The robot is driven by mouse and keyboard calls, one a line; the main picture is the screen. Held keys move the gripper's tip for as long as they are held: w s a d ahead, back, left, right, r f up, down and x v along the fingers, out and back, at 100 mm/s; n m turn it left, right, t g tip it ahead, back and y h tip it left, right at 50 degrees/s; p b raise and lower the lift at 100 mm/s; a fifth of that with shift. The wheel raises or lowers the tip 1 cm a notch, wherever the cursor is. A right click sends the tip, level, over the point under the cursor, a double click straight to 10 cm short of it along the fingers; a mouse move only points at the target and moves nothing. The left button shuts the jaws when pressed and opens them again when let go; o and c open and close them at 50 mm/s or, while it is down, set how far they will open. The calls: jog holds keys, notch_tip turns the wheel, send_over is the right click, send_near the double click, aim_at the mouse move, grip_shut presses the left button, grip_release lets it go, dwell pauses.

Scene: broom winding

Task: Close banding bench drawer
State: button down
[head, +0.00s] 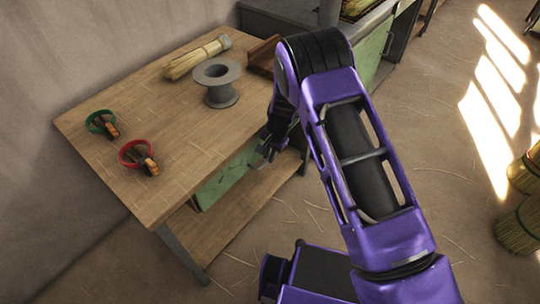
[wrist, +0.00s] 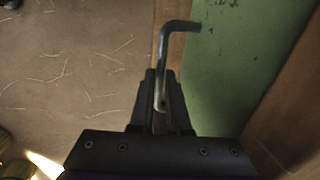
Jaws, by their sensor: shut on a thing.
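The wooden banding bench (head: 180,150) stands at the left in the head view. Its green drawer front (head: 226,180) shows below the bench top's near edge; how far the drawer stands out is hard to tell. My gripper (head: 262,154) is at the right part of this front. In the wrist view the green front (wrist: 235,65) fills the upper right, and a bent grey metal handle (wrist: 178,27) runs from it down between my fingers. My gripper (wrist: 160,78) is shut on this handle. The drawer's inside is hidden.
A lower wooden shelf (head: 235,222) lies beneath. Straw-littered floor (head: 440,200) is open to the right; brooms (head: 520,225) stand at the far right.

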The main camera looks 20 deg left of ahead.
jog(key=shift+w+a+r, duration=0.1)
jog(key=shift+a, duration=0.2)
jog(key=c, duration=0.9)
grip_release()
jog(key=shift+d, duration=0.1)
jog(key=d+r+p, duration=0.1)
jog(key=r, duration=0.4)
jog(key=s+d+r, duration=0.1)
jog(key=r, duration=0.5)
jog(key=d+r+p, duration=0.1)
jog(key=r, duration=0.5)
jog(key=shift+s+p, duration=0.2)
jog(key=shift+p, duration=0.1)
